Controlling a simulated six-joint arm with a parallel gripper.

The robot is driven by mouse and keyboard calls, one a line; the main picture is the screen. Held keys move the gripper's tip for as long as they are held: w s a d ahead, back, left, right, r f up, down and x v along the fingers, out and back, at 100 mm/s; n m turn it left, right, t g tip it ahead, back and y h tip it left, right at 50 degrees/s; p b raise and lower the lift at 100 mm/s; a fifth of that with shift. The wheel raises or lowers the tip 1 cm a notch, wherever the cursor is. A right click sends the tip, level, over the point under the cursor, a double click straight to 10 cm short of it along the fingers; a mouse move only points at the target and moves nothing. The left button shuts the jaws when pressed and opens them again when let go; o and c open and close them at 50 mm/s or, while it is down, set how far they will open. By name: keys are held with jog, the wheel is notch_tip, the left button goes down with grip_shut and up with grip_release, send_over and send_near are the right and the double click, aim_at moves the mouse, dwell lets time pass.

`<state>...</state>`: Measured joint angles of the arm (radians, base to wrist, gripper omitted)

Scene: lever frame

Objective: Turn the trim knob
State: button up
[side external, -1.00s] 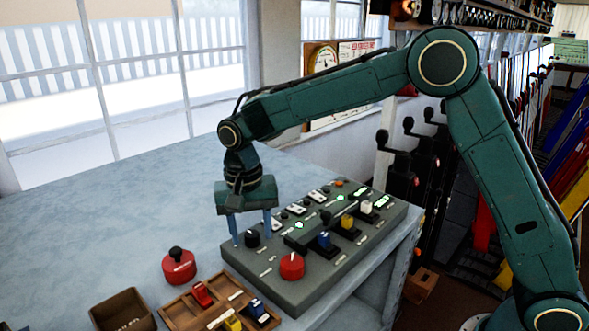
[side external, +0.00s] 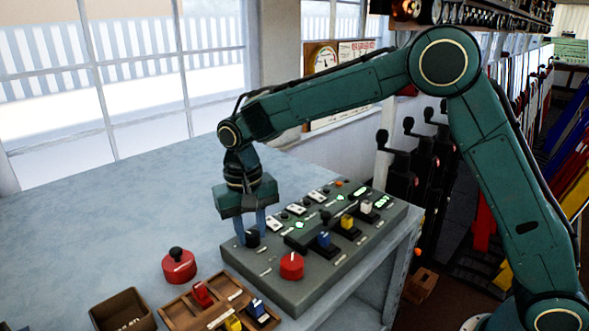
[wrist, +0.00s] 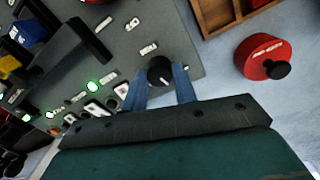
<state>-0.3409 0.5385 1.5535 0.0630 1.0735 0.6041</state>
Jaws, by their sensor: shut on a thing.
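The trim knob appears to be the small black knob (side external: 252,238) at the near left end of the grey control panel (side external: 300,300). My gripper (side external: 252,238) points down over it, with the blue fingers shut on its two sides. In the wrist view the black knob (wrist: 160,72) shows a white pointer mark and sits between the fingertips (wrist: 160,80). The panel face around it is visible there, with a small label beside the knob.
A red knob (side external: 292,266) and several coloured levers stand on the panel. A red round piece with a black top (side external: 179,266) stands on the table. A wooden tray (side external: 190,307) holds small coloured parts. A dark box (side external: 122,311) stands left of it. The table's back left is clear.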

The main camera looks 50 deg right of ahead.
aim_at(250, 236)
jog(key=n, duration=1)
jog(key=shift+r, duration=0.1)
jog(key=shift+n, duration=0.3)
jog(key=o, duration=1)
jog(key=r, duration=1.3)
jog(key=shift+s+a+r, duration=0.2)
jog(key=shift+a+r, duration=0.05)
jog(key=shift+r, duration=0.1)
